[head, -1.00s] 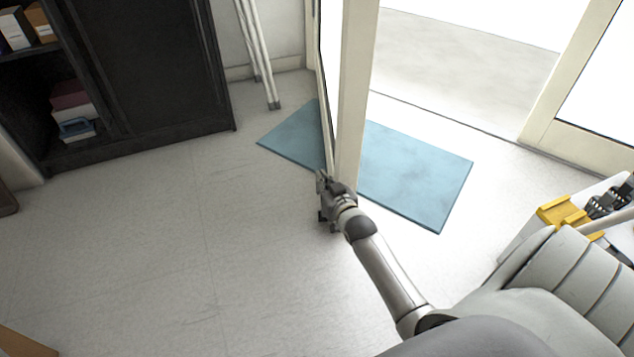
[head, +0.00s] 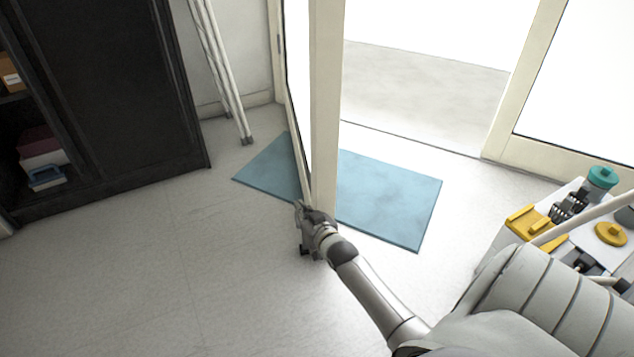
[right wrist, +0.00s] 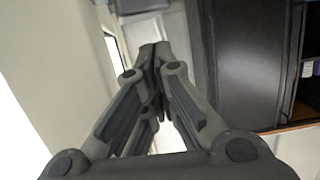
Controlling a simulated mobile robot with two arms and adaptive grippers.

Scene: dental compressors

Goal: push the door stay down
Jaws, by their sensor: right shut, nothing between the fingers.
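The open door (head: 325,110) stands with its free edge toward me, and its pale face fills the left side of the right wrist view (right wrist: 45,70). My right gripper (head: 303,212) is at the foot of that edge, close to the door; I cannot tell whether it touches. In the right wrist view its fingertips (right wrist: 153,58) meet with nothing between them. I cannot make out the door stay; the gripper covers the door's lower corner, and a small dark part below it cannot be told apart from the gripper. My left gripper is out of view.
A blue mat (head: 390,195) lies under and beyond the door. A dark cabinet (head: 110,90) stands at the left, with white poles (head: 220,75) beside it. A cart with yellow parts (head: 530,222) is at the right. The floor left of the gripper is clear.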

